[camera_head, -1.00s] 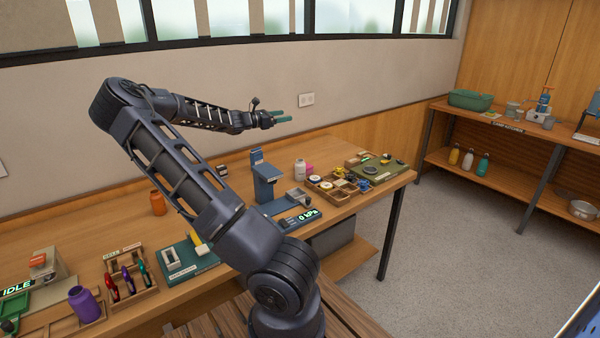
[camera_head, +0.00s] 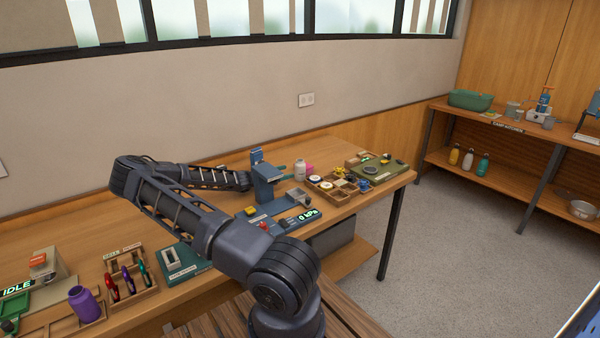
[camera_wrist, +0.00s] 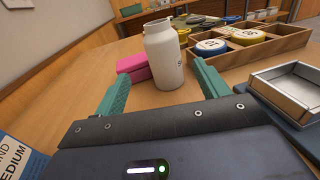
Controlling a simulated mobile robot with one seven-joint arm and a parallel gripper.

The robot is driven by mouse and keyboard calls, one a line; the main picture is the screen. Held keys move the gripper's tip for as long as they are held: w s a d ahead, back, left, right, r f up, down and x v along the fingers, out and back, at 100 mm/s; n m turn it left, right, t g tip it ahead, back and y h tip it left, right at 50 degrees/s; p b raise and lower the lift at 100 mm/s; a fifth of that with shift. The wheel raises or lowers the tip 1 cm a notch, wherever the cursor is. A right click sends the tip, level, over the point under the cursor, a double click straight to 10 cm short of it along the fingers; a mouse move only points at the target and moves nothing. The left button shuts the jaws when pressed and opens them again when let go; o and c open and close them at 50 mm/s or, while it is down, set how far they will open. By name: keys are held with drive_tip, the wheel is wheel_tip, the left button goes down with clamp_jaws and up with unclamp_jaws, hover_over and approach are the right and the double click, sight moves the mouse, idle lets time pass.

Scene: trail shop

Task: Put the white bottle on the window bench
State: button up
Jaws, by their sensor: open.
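The white bottle (camera_head: 300,171) stands upright on the long wooden bench (camera_head: 330,147) below the window, beside a pink item. In the wrist view the white bottle (camera_wrist: 164,58) has a short neck and dark print on its right side. My gripper (camera_wrist: 160,85) is open, its two teal fingers pointing towards the bottle. The bottle stands just beyond the fingertips, roughly centred between them. No contact shows. In the head view my gripper is mostly hidden behind the blue upright stand, with a little teal showing. No bench is labelled as the window bench.
The blue stand (camera_head: 266,179) is close to my forearm. A wooden compartment tray (camera_wrist: 262,46) is right of the bottle, a metal tray (camera_wrist: 294,85) nearer, and a pink box (camera_wrist: 134,65) behind left. Another pale bottle (camera_head: 468,159) stands on the right-hand lower shelf.

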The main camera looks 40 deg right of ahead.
sight(304, 167)
drive_tip(key=d, duration=0.2)
drive_tip(key=s+d, duration=0.1)
drive_tip(key=d, duration=0.2)
drive_tip(key=shift+s+d, duration=0.25)
drive_tip(key=shift+d, duration=0.55)
drive_tip(key=shift+s+d, duration=0.25)
drive_tip(key=shift+d, duration=0.6)
drive_tip(key=shift+s+d, duration=0.25)
drive_tip(key=shift+d, duration=0.55)
drive_tip(key=shift+c, duration=0.2)
drive_tip(key=shift+r, duration=0.1)
drive_tip(key=c, duration=1.2)
